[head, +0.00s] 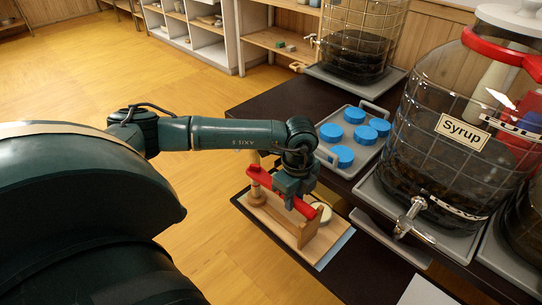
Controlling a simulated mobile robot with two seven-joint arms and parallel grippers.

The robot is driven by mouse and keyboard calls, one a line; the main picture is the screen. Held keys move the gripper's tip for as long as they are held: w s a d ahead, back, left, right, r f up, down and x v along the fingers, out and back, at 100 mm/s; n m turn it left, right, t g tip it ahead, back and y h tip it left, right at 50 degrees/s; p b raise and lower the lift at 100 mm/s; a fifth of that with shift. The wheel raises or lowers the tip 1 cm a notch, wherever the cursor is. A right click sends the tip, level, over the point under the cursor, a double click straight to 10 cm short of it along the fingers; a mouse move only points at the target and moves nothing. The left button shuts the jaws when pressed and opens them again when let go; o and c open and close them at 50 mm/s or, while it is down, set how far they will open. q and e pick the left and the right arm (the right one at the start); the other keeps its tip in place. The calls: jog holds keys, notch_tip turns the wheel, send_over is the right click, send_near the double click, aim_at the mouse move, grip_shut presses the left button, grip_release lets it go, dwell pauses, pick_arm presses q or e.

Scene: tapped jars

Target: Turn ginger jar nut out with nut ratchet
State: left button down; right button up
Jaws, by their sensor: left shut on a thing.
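My left gripper (293,198) is over a wooden stand (306,236) at the table's near left edge. It is shut on a red bar-like tool (263,178), which looks like the nut ratchet; the gripper hides its middle. The tool lies across the stand, and I cannot tell whether it still touches it. A large jar labelled Syrup (440,160) stands at the right with a metal tap (410,217) low on its front. No label reading ginger shows, so I cannot tell which jar is the ginger one. No nut can be made out. My right gripper is not in view.
A grey tray (377,109) with several blue lids (341,156) lies behind the gripper. Another tapped jar (362,42) stands at the back, and part of a third (528,228) shows at the right edge. Shelves (196,30) stand behind. Wooden floor (190,90) is open left of the table.

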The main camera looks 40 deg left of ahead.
pick_arm(q)
jog(key=shift+r+p, duration=0.3)
jog(key=shift+r, duration=0.2)
jog(key=shift+r+p, duration=2.3)
jog(key=shift+r, duration=0.6)
